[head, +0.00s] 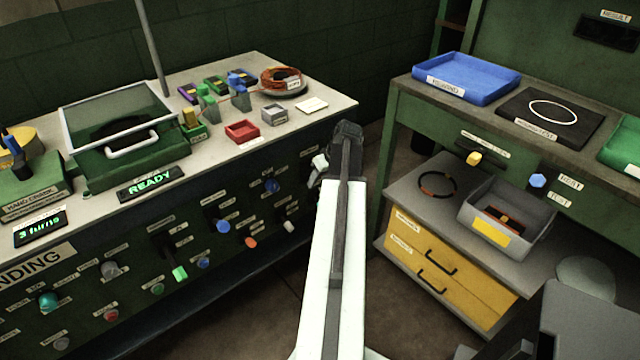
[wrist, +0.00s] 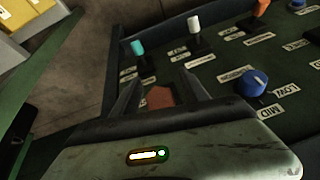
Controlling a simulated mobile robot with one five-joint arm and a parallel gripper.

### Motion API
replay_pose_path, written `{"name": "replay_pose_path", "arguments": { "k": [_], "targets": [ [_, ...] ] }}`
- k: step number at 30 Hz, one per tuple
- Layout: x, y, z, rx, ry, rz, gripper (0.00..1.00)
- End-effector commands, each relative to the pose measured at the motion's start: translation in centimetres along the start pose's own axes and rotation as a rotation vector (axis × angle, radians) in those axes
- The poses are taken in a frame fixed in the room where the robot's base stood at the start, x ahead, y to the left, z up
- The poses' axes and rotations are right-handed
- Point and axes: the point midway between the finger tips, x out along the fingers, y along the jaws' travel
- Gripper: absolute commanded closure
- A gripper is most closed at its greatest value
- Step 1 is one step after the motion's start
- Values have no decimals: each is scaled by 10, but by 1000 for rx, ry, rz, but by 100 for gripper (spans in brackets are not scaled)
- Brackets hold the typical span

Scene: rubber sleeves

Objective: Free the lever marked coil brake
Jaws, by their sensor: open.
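My gripper (head: 346,132) is open, at the right end of the green panel in the head view. In the wrist view its dark jaws (wrist: 162,90) stand apart, with a reddish-brown patch (wrist: 159,97) between them; I cannot tell what that is. Beyond the jaws a teal-capped lever (wrist: 138,48), a white-capped lever (wrist: 193,25) and an orange-capped one (wrist: 262,8) stand on the panel. The head view shows white (head: 290,227), orange (head: 250,242) and green (head: 180,273) handles. The lever labels are too small to read, so I cannot tell which is the coil brake.
A blue knob (wrist: 253,82) marked LOW and MID sits beside the gripper. The winding bench top (head: 325,97) carries small trays and a green machine (head: 130,160) reading READY. The right bench has a blue tray (head: 490,80) and grey bin (head: 535,235). Floor separates the benches.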

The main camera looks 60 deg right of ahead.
Motion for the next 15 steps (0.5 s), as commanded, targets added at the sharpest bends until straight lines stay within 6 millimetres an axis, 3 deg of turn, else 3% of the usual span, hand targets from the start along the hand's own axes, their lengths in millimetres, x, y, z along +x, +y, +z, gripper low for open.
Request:
{"name": "replay_pose_path", "arguments": {
  "k": [2,6,8,15],
  "targets": [
    [-1,0,0,0,0,0,48],
    [-1,-1,0,-1,0,0,87],
    [-1,-1,-1,-1,0,0,100],
    [-1,-1,-1,-1,0,0,100]
  ]
}}
